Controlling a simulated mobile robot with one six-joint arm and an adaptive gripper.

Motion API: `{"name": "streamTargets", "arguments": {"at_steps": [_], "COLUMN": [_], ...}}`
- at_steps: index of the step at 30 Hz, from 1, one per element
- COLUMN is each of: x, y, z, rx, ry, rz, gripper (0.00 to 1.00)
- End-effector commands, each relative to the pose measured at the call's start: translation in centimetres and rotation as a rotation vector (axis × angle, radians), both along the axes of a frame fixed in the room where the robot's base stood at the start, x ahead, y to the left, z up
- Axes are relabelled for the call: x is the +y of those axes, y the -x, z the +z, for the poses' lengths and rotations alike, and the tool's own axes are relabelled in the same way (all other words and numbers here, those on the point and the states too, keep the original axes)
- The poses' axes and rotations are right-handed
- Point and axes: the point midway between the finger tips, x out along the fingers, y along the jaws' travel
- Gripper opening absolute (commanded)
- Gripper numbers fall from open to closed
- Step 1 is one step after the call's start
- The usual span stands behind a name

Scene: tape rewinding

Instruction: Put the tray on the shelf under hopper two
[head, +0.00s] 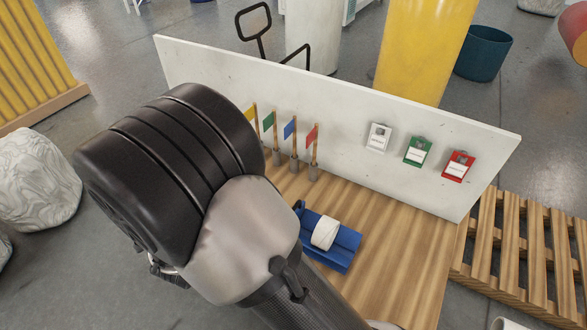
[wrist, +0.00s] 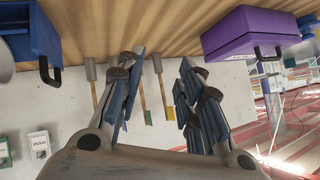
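I can make out no tray, shelf or hopper in either view. My gripper (wrist: 160,62) shows in the wrist view with its two blue-padded fingers spread apart and nothing between them touching. In the head view, my arm hides it. A blue holder (head: 345,258) with a white roll (head: 325,233) sits on the wooden bench top (head: 405,258). A blue holder also shows at the upper left of the wrist view (wrist: 38,32). A purple box (wrist: 243,32) with a black handle is at the upper right there.
A white upright board (head: 340,95) backs the bench. Small flags on posts (head: 294,145) stand before it, with yellow, green, blue and red cloth. White, green and red cards (head: 417,151) hang on it. A slatted wooden pallet (head: 525,250) lies to the right.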

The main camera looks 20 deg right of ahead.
Motion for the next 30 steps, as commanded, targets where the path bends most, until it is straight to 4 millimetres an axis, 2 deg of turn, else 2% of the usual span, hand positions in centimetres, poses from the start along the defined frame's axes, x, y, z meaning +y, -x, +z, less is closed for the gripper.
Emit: {"name": "streamTargets", "arguments": {"at_steps": [1, 3, 6, 12, 16, 20, 30], "x": [-0.6, -1.9, -3.8, -6.6, -7.3, -8.2, -13.4], "y": [1.2, 2.8, 5.5, 10.1, 11.7, 11.5, 6.4], "z": [-2.1, -3.9, -5.4, -5.8, -5.4, -5.3, -5.3], "rx": [-0.013, -0.053, -0.121, -0.250, -0.299, -0.314, -0.311], "ry": [0.072, 0.178, 0.337, 0.598, 0.685, 0.714, 0.711], "rz": [-0.041, -0.107, -0.184, -0.270, -0.292, -0.303, -0.308], "gripper": [0.33, 0.33, 0.33, 0.33, 0.33, 0.33, 0.33]}}
